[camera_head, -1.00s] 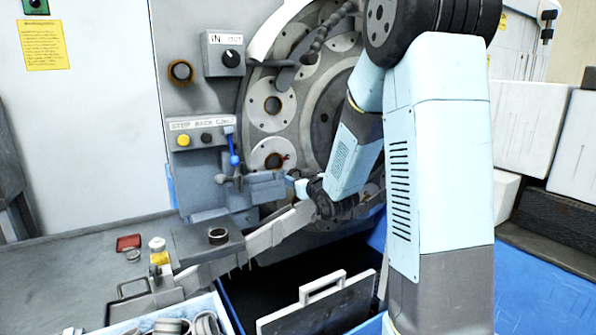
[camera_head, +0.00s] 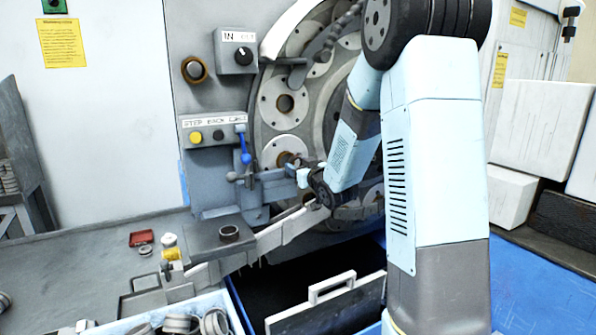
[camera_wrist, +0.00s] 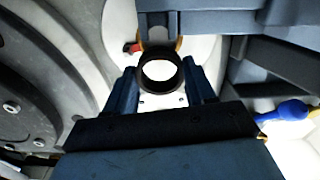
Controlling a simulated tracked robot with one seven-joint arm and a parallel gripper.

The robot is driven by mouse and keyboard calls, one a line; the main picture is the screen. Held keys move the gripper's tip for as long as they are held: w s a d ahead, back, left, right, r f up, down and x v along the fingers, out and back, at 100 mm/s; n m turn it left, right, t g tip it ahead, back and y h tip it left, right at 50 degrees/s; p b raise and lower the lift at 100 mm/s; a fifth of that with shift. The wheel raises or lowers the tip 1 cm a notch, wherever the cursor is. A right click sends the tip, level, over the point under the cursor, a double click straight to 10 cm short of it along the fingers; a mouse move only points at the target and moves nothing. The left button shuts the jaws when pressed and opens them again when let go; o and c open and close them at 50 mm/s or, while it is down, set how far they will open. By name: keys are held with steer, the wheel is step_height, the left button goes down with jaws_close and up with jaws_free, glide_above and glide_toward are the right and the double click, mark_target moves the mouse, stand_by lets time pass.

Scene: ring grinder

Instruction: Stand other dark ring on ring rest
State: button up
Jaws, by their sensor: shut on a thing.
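A dark ring (camera_wrist: 146,82) sits between the two fingers of my gripper (camera_head: 304,178) in the wrist view. My gripper is shut on it, and a pale surface shows through its opening. In the head view my gripper is at the lower front of the machine, close to a round disc station, and the held ring cannot be made out. Another dark ring (camera_head: 229,232) lies on a low grey block (camera_head: 205,242), which seems to be the ring rest. That block is to the left of and below my gripper.
A grey machine arm (camera_wrist: 270,55) and a blue lever knob (camera_wrist: 290,111) are close to the right of my gripper. A bin of rings (camera_head: 236,313) is at the bottom. A red tray (camera_head: 141,238) lies on the bench. A sloping chute (camera_head: 285,233) runs below my gripper.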

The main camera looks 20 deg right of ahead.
steer(key=shift+w+a, duration=0.25)
steer(key=shift+w, duration=1)
steer(key=shift+w+a, duration=0.25)
steer(key=shift+w, duration=0.95)
steer(key=shift+f, duration=0.6)
stand_by(0.4)
steer(key=o, duration=0.8)
steer(key=shift+c, duration=0.2)
steer(key=o, duration=0.6)
steer(key=shift+c, duration=0.2)
steer(key=shift+d, duration=0.1)
steer(key=shift+c, duration=0.4)
